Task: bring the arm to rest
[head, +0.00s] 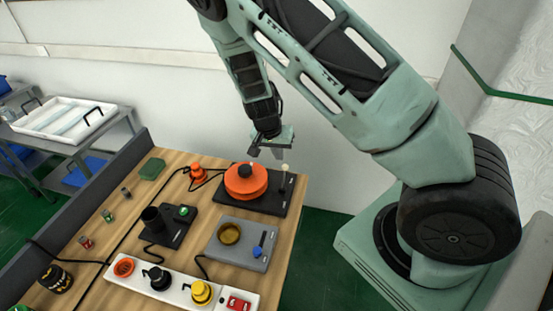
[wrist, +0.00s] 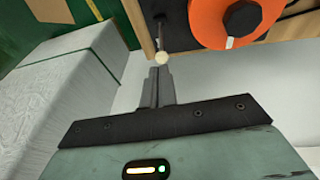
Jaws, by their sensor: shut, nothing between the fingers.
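My arm reaches over from the right of the head view. My gripper (head: 266,152) hangs above the far right end of the wooden table (head: 205,180), close to a stick with a pale round tip (head: 284,168). In the wrist view my gripper (wrist: 161,72) has its fingers together with nothing between them. The pale round tip (wrist: 161,58) shows just past the fingertips there; I cannot tell whether they touch. The orange round device with a black knob (head: 245,180) is beside it, and it also shows at the top right of the wrist view (wrist: 225,22).
A grey panel with a brown bowl (head: 229,234), a black panel with a green button (head: 184,212) and a white strip with colored buttons (head: 180,285) crowd the table. A white tray (head: 62,118) stands on a grey side table. A pale wall (head: 330,160) is behind the gripper.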

